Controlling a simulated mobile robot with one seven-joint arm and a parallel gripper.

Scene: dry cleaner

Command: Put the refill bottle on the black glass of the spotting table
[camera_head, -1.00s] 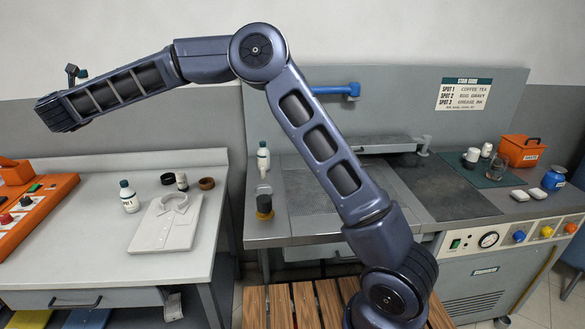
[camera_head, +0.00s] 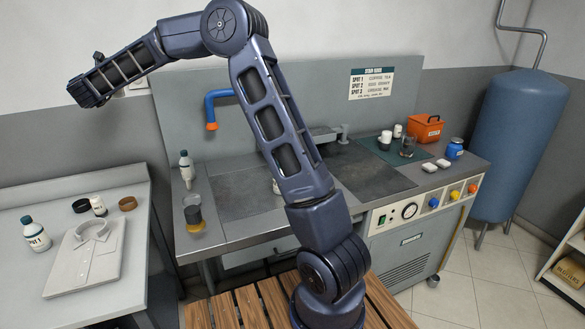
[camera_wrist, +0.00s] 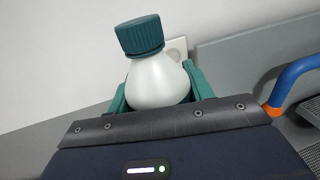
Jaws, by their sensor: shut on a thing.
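My gripper (camera_wrist: 158,92) is shut on a white bottle (camera_wrist: 158,80) with a ribbed dark green cap, in the wrist view. The bottle is tilted slightly and held up against the wall behind. No label shows on it, so I cannot tell for sure that it is the refill bottle. In the head view my wrist is raised at the upper left, and the fingers and bottle are hidden. The spotting table (camera_head: 330,212) stands in the middle. Its dark smooth panel (camera_head: 372,172) lies right of the grey perforated panel and is bare.
A green mat (camera_head: 385,152) with mugs, an orange box (camera_head: 425,128) and a blue jar (camera_head: 454,148) are at the right. A blue pipe (camera_head: 212,108) overhangs the back.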

